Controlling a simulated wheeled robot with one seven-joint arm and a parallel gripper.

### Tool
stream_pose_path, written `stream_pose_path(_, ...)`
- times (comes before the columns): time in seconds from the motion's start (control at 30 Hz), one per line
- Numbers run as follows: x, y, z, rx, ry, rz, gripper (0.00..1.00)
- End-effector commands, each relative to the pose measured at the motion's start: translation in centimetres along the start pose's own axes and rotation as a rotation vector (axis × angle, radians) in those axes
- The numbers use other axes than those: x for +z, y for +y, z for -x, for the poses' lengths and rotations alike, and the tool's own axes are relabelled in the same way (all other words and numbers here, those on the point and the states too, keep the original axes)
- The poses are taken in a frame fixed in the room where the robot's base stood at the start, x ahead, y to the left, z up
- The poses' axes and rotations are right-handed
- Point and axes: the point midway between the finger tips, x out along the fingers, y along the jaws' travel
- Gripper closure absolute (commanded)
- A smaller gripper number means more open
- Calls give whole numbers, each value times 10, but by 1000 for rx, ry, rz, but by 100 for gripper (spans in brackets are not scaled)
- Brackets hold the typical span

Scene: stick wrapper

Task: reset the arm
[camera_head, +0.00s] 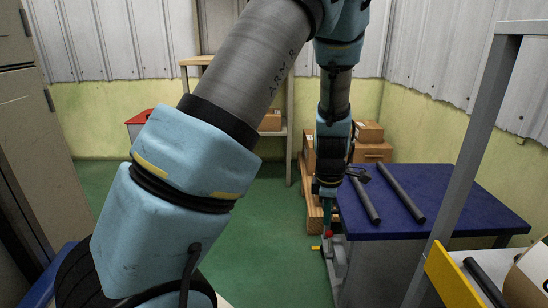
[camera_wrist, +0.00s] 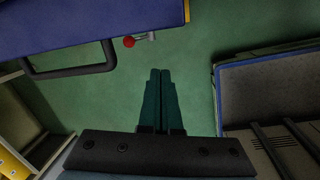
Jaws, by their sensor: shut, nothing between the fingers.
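My arm, light blue and grey, fills the left and middle of the head view and reaches forward with its end hanging down. My gripper (camera_wrist: 160,100) points at the green floor in the wrist view, its two dark green fingers together with nothing between them. In the head view the gripper (camera_head: 327,215) hangs beside the left edge of the blue-topped table (camera_head: 450,205), and its fingertips are hard to make out there. Two dark sticks lie on that table, a left one (camera_head: 364,200) and a right one (camera_head: 402,193).
A red knob (camera_wrist: 129,42) sits ahead of the fingers in the wrist view. Cardboard boxes (camera_head: 372,152) stand behind the table. A grey post (camera_head: 470,150) and a yellow-edged rack (camera_head: 450,275) with another dark stick (camera_head: 485,282) are at right. Green floor (camera_head: 275,240) is open at centre.

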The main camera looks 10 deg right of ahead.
Motion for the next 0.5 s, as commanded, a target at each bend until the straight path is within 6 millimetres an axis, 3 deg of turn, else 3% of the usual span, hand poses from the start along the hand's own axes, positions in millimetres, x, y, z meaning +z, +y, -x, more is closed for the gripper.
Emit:
stream_pose_path(0.17,-68,-12,41,-5,-14,-253,100)
stream_pose_path(0.3,-126,-38,76,-5,-13,-549,100)
stream_pose_path(0.5,-181,-79,110,-12,11,-900,100)
